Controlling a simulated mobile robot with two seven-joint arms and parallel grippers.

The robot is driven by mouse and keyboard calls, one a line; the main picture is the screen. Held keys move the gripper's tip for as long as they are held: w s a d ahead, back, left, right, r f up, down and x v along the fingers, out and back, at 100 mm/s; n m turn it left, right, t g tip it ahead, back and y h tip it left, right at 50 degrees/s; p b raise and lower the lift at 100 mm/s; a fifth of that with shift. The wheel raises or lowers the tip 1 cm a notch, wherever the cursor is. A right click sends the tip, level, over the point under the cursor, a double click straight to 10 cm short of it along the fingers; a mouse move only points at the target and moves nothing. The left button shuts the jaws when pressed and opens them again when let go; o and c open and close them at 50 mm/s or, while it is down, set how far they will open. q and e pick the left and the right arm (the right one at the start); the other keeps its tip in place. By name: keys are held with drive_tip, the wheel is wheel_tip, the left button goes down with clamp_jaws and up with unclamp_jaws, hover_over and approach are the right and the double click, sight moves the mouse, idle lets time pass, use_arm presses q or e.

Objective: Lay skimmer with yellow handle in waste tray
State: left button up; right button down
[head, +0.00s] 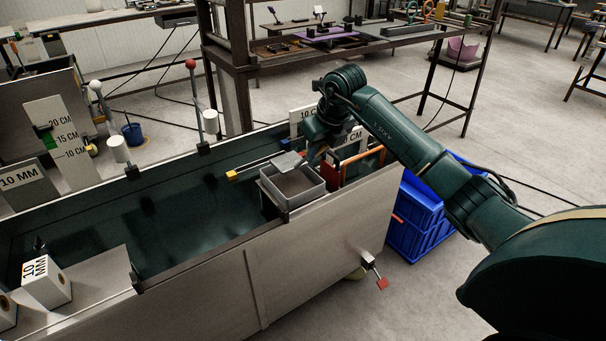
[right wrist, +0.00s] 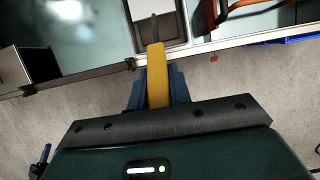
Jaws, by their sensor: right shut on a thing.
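The waste tray (head: 309,196) is a grey open box with a brownish floor, set at the right end of the long tank. My right gripper (head: 314,154) is just above the tray's far right side in the head view. In the right wrist view it is shut on the skimmer's yellow handle (right wrist: 157,77), whose grey shaft (right wrist: 154,27) points over the tray (right wrist: 176,42). A flat grey plate (head: 287,161) shows over the tray's far edge; I cannot tell for sure whether it is the skimmer's head. My left gripper is not in view.
A thin bar with a yellow end (head: 232,175) lies left of the tray, over the tank (head: 150,225). An orange-framed holder (head: 361,166) stands right of the tray. Blue crates (head: 418,225) stand on the floor at the right. A shelf table (head: 330,45) stands behind.

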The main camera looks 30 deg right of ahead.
wheel_tip(320, 180, down, 7)
drive_tip(key=shift+r, duration=0.15)
idle(0.4)
drive_tip(key=shift+f, duration=0.2)
drive_tip(key=c, duration=1.3)
unclamp_jaws()
drive_tip(key=shift+s, duration=0.1)
drive_tip(key=shift+r, duration=0.1)
